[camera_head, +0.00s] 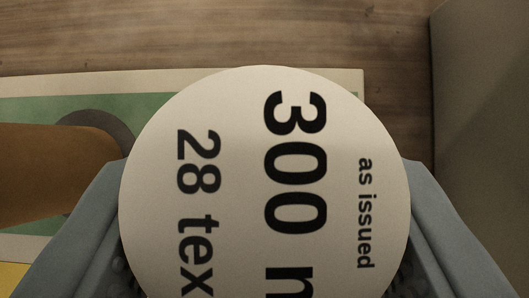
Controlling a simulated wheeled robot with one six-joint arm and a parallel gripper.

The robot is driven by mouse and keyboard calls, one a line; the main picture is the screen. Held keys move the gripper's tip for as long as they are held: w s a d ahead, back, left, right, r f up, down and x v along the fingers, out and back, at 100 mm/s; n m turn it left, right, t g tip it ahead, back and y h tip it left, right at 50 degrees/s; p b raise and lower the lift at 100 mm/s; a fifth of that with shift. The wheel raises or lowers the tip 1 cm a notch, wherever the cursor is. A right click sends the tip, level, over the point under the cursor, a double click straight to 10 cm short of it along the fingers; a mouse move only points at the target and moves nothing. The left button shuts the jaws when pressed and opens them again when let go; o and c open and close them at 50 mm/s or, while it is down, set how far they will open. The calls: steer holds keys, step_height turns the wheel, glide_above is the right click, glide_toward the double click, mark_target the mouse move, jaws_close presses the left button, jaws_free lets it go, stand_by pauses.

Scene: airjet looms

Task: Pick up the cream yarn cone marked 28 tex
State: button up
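The cream yarn cone (345,130) fills the middle of the view, seen end-on. Its round pale end face is marked "300 m", cut off at the bottom edge, "28 tex" and "as issued". My gripper (264,270) has its two grey-blue fingers on the left and right sides of the cone. The face overlaps the fingers' inner edges. A little dotted pad shows beside the face on each side. The face hides the cone's body and any contact with the pads, so I cannot tell whether the fingers press on it.
A brown-orange cone-like object (50,175) is close on the left, beside a dark grey ring (98,122) on a green mat (40,108) with a cream border. A yellow patch shows at lower left. Brown wood-like floor (230,35) lies beyond. A grey-brown panel (485,110) stands at right.

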steer(key=shift+c, duration=1.3)
steer(key=shift+r, duration=0.1)
